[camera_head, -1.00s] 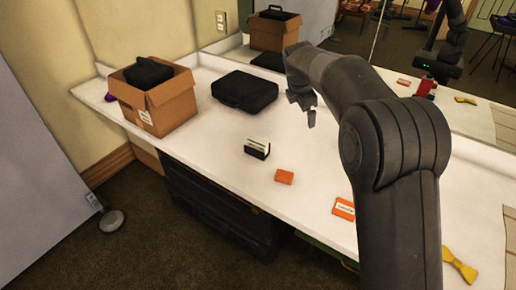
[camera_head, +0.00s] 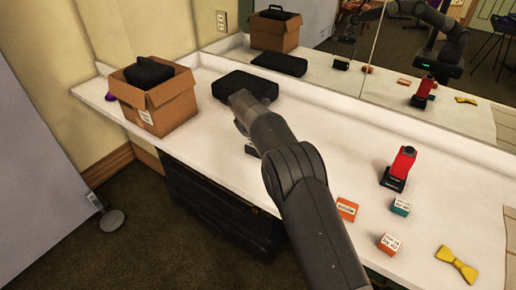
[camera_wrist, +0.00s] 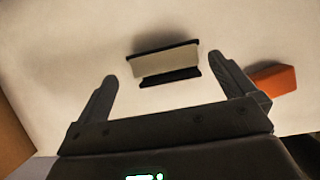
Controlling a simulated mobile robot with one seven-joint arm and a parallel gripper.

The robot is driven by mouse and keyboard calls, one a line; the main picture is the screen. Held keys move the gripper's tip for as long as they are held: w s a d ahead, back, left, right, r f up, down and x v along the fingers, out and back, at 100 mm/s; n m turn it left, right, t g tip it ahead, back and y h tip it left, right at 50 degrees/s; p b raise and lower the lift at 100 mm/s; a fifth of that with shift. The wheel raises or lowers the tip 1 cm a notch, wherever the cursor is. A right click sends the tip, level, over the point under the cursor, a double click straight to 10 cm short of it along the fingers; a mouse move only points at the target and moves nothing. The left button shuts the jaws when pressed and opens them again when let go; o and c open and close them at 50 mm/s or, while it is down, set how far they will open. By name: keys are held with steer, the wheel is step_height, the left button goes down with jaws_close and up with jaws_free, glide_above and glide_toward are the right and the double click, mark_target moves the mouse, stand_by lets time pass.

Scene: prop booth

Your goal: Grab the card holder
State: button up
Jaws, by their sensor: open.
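The card holder (camera_wrist: 165,64) is a small black-and-cream block on the white counter. In the wrist view it lies ahead of and between my two fingertips, with clear gaps on both sides. My gripper (camera_wrist: 162,68) is open and empty, pointing down toward the counter. In the head view my arm covers nearly all of the card holder, and the fingers are mostly hidden behind my wrist.
An orange block (camera_wrist: 272,82) lies close to my right finger. On the white counter (camera_head: 330,125) are a cardboard box (camera_head: 170,108), a black case (camera_head: 235,86), a red-and-black object (camera_head: 400,168), small boxes (camera_head: 401,206) and a yellow bow tie (camera_head: 457,262). A mirror stands behind.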

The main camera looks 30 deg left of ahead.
steer(key=x, duration=0.5)
steer(key=shift+d+f, duration=0.2)
steer(key=shift+f, duration=0.15)
steer(key=shift+c, duration=0.2)
steer(key=c, duration=0.9)
steer(key=shift+o, duration=0.2)
steer(key=shift+r, duration=0.1)
